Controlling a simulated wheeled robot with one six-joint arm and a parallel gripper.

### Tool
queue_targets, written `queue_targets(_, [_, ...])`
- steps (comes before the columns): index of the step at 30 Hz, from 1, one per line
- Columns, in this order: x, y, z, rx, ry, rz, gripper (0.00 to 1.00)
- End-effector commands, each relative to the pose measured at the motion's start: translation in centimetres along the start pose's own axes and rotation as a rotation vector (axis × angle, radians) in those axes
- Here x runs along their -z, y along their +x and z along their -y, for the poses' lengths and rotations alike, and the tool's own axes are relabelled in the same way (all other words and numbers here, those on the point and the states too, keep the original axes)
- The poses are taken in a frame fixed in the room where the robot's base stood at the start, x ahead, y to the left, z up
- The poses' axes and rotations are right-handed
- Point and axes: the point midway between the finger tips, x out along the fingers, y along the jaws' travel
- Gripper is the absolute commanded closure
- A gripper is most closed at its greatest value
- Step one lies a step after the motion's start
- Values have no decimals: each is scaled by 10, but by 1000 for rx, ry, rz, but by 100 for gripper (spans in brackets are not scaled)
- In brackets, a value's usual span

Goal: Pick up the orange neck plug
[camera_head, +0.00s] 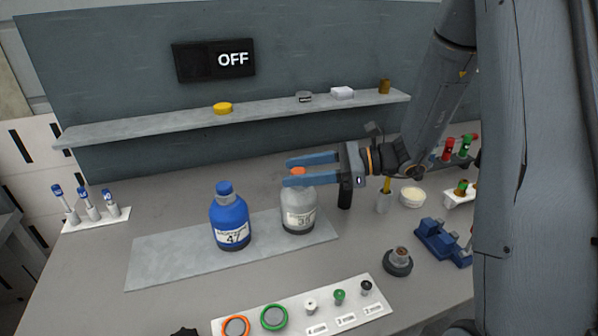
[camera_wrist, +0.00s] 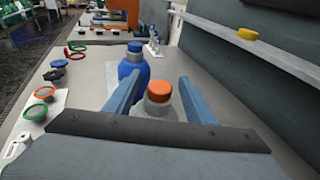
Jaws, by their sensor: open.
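My gripper (camera_head: 286,171) is open, with one finger on each side of the plug. A gap shows on both sides of the plug in the wrist view. The lower part of the bottle is hidden in the wrist view by my gripper body.
A blue bottle (camera_head: 231,222) labelled 47 stands left of the grey bottle on the same mat (camera_head: 165,262). A white strip (camera_head: 320,312) with rings and small plugs lies in front. A shelf (camera_head: 270,113) runs along the back wall. A blue vise-like fixture (camera_head: 440,243) stands at the right.

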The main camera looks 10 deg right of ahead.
Motion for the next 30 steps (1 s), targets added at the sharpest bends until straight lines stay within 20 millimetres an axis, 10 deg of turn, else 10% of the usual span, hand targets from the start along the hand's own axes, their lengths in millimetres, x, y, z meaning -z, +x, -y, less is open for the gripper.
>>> queue_targets(5, [0, 1, 0, 0, 0, 0, 50])
queue_targets(14, [0, 0, 0, 0, 0, 0, 94])
queue_targets(30, [-9, -2, 1, 0, -2, 0, 95])
